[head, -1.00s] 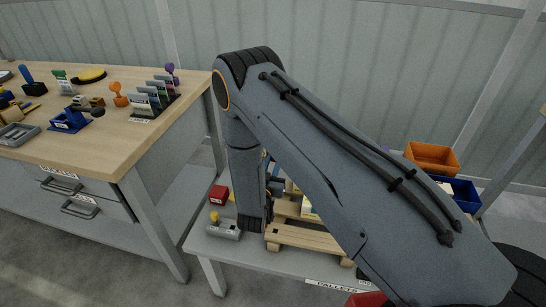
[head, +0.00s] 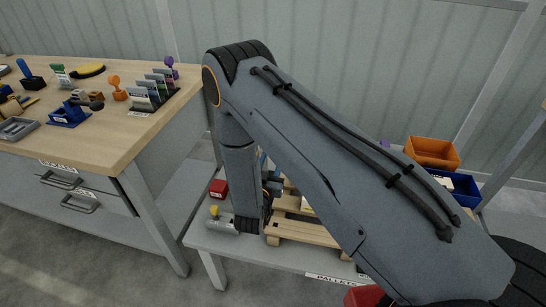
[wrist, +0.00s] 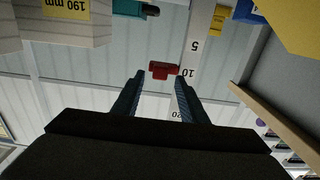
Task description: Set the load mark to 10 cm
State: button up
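In the wrist view, a red piece (wrist: 163,70), which looks like the load mark, sits beside a white scale strip (wrist: 195,55) with the figures 5, 10 and 20. Its right end is close to the figure 10. The picture is upside down there. My gripper (wrist: 160,77) is open, with its two blue fingers apart. The red piece shows just beyond and between the fingertips; I cannot tell whether they touch it. In the head view my arm hides the scale and my gripper's fingers.
A block labelled 190 mm (wrist: 65,30) and a yellow block (wrist: 295,22) stand near my gripper in the wrist view. In the head view, a wooden pallet (head: 300,235) and a red box (head: 218,188) are on the low table. A workbench (head: 100,145) with tools is left.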

jog(key=v, duration=0.5)
jog(key=shift+s+a, duration=0.1)
jog(key=shift+s, duration=0.15)
jog(key=w+d+r+g+y, duration=0.25)
jog(key=r+g+y, duration=0.25)
jog(key=r+g, duration=0.3)
jog(key=s+d+r+n+g, duration=0.1)
jog(key=s+d+r+g, duration=0.2)
jog(key=s, duration=0.6)
jog(key=s+d+r+n+g, duration=0.1)
jog(key=s+d+r+g, duration=0.2)
jog(key=s, duration=0.6)
jog(key=s+d+r+n+g, duration=0.1)
jog(key=s+d+r+g, duration=0.2)
jog(key=s+d+r, duration=0.3)
jog(key=s+d+p, duration=0.1)
jog(key=s, duration=0.3)
jog(key=shift+r+n+y, duration=0.3)
jog(key=shift+r, duration=0.05)
jog(key=shift+d, duration=0.1)
dwell(0.6)
